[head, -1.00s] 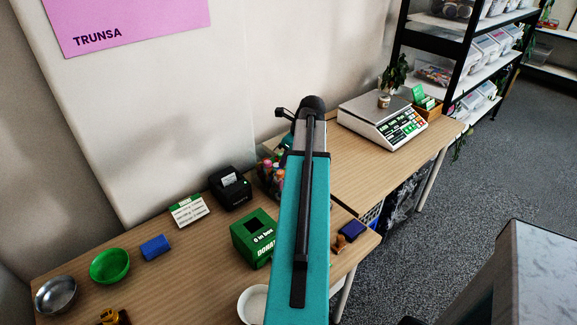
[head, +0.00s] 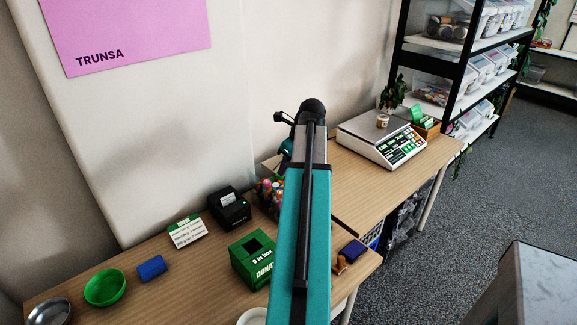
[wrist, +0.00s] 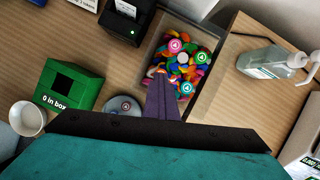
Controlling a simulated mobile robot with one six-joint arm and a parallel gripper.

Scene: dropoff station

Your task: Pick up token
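An open box (wrist: 202,25) of multicoloured round tokens (wrist: 185,58) stands on the table in the wrist view; several carry a white symbol. In the head view the coloured pieces (head: 268,188) show partly behind my arm. An orange and white token lies right by the tips; I see none clearly held. My gripper is hidden in the head view.
A green donation box (head: 252,260), black printer (head: 229,206), white cup (wrist: 27,118) and green bowl (head: 105,288) stand nearby. A sanitizer bottle (wrist: 270,60) stands right of the token box. A scale (head: 382,138) is farther back. A wall bounds the table behind.

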